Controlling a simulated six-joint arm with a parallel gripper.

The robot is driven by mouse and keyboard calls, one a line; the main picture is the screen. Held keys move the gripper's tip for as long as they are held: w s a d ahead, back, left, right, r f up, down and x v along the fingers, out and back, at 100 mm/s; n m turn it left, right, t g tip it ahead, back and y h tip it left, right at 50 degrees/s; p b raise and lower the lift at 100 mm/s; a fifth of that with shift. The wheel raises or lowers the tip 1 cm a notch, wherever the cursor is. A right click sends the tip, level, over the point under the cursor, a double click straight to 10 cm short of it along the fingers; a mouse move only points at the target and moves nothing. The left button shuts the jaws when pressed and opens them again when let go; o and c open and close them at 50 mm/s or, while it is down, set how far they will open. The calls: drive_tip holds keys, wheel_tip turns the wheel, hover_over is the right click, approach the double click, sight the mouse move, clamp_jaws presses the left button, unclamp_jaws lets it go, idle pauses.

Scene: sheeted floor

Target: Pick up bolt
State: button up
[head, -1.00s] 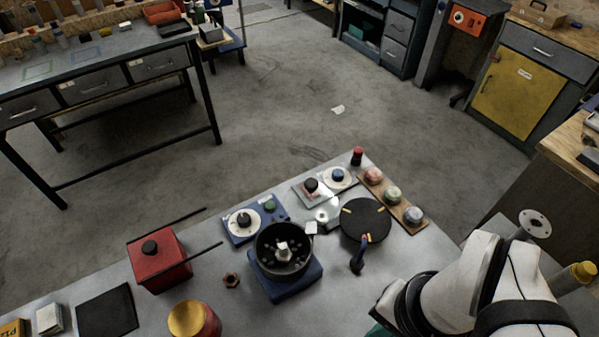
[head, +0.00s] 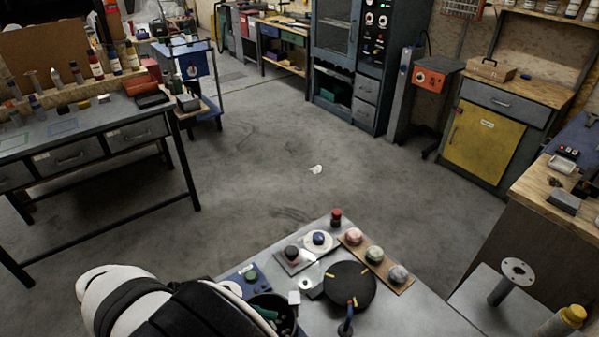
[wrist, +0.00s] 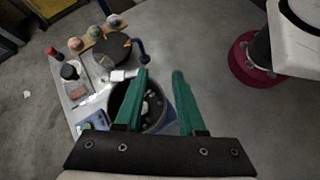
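My gripper (wrist: 160,74) has teal fingers. They are spread apart with nothing visible between the tips. In the wrist view the fingers reach across a black bowl (wrist: 117,99) holding several small dark and pale metal pieces (wrist: 152,106). I cannot tell which piece is the bolt, and the fingers cover part of the bowl. In the head view the bowl (head: 290,322) is at the bottom edge, partly behind my arm, with a teal finger (head: 267,313) showing over it.
A black round disc (head: 349,287) with yellow marks and a handle stands right of the bowl. A wooden strip (head: 386,270) carries several coloured domes. A red-capped piece (head: 336,217) stands at the table's far corner. The grey tabletop (head: 400,318) is clear at front right.

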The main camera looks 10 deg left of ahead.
drive_tip(key=s+a+f+n+t, duration=0.2)
drive_tip(key=a+f+n+t, duration=0.15)
drive_tip(key=a, duration=0.25)
drive_tip(key=s+a+f+n+t, duration=0.2)
drive_tip(key=a+n+t, duration=0.1)
drive_tip(key=a+n, duration=0.15)
drive_tip(key=x, duration=1.4)
drive_tip(key=shift+w, duration=0.3)
clamp_jaws()
